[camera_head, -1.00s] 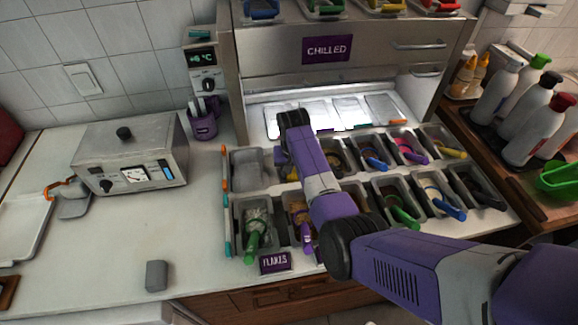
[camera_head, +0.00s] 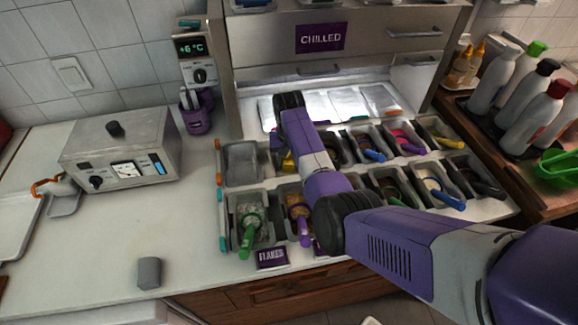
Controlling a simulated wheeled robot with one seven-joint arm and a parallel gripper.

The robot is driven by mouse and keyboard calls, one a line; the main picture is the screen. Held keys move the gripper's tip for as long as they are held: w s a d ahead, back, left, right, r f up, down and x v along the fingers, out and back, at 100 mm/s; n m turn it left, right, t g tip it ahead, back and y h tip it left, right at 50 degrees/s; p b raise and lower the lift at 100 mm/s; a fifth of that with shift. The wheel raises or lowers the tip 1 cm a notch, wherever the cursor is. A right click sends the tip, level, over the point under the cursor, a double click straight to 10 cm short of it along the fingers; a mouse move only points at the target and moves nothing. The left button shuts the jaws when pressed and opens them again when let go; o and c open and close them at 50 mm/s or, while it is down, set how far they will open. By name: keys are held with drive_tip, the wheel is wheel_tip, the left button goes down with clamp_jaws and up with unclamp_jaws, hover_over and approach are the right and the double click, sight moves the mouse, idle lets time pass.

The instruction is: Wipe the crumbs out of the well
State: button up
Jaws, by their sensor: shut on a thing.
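The well at the back left of the topping rack (camera_head: 243,158) is a grey compartment with no topping or scoop in it. Crumbs in it are too small to make out. My gripper (camera_head: 277,147) shows only as a dark part just right of this well, beside my purple arm. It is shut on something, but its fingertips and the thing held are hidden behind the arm. A yellow handle (camera_head: 289,164) shows just below the gripper; I cannot tell whether they touch.
Wells with coloured scoops fill the rest of the rack, including a green scoop (camera_head: 250,238) and a purple scoop (camera_head: 302,226). A metal appliance (camera_head: 121,160) and a grey block (camera_head: 149,272) stand on the left counter. Bottles (camera_head: 525,92) crowd the right.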

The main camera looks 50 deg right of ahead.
sight(291, 168)
drive_tip(key=shift+w+d+r, duration=0.1)
drive_tip(key=shift+d+r, duration=0.05)
drive_tip(key=shift+d, duration=0.1)
drive_tip(key=shift+p, duration=0.35)
drive_tip(key=shift+s+a+p, duration=0.25)
drive_tip(key=shift+s+p, duration=0.25)
drive_tip(key=shift+p, duration=0.1)
drive_tip(key=s+p, duration=0.1)
drive_tip(key=a+p, duration=0.1)
drive_tip(key=s+p, duration=0.1)
drive_tip(key=shift+s+a+f, duration=0.25)
drive_tip(key=shift+s, duration=0.1)
drive_tip(key=shift+s+a+f, duration=0.1)
drive_tip(key=shift+s+f, duration=0.05)
drive_tip(key=shift+s, duration=0.05)
drive_tip(key=shift+w+f+b, duration=0.15)
drive_tip(key=shift+w+b, duration=0.45)
drive_tip(key=shift+b, duration=0.2)
drive_tip(key=shift+w, duration=0.35)
clamp_jaws()
